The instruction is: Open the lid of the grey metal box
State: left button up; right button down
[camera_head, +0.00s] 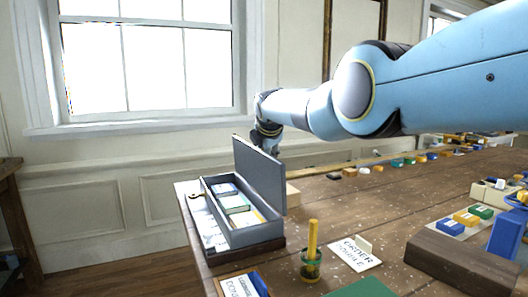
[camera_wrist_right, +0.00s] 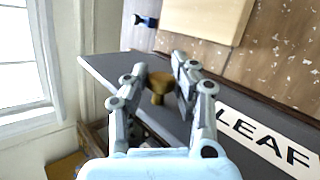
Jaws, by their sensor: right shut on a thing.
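The grey metal box (camera_head: 243,236) stands on a dark board at the left end of the wooden table. Its lid (camera_head: 259,176) is raised and stands near upright. Inside the box lie several small packets (camera_head: 234,204). My right gripper (camera_head: 268,139) is behind the lid's top edge in the head view, its fingers partly hidden. In the right wrist view my right gripper (camera_wrist_right: 159,76) is shut on a brass knob (camera_wrist_right: 160,88) on the lid (camera_wrist_right: 232,110), beside a white "LEAF" label (camera_wrist_right: 270,138). My left gripper is not in view.
A small pot with a yellow stick (camera_head: 311,262) and an "ORDER" card (camera_head: 355,254) stand right of the box. A brown block (camera_head: 460,262) and coloured blocks (camera_head: 465,218) are farther right. A pale block (camera_head: 292,194) sits behind the lid.

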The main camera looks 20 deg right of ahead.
jog(key=shift+s+d+f, duration=0.1)
jog(key=shift+d+f, duration=0.05)
jog(key=shift+d, duration=0.1)
jog(key=c, duration=1.1)
grip_release()
jog(key=shift+d, duration=0.15)
jog(key=shift+o, duration=0.2)
jog(key=shift+a, duration=0.3)
jog(key=v, duration=0.7)
jog(key=shift+s, duration=0.2)
jog(key=shift+d, duration=0.15)
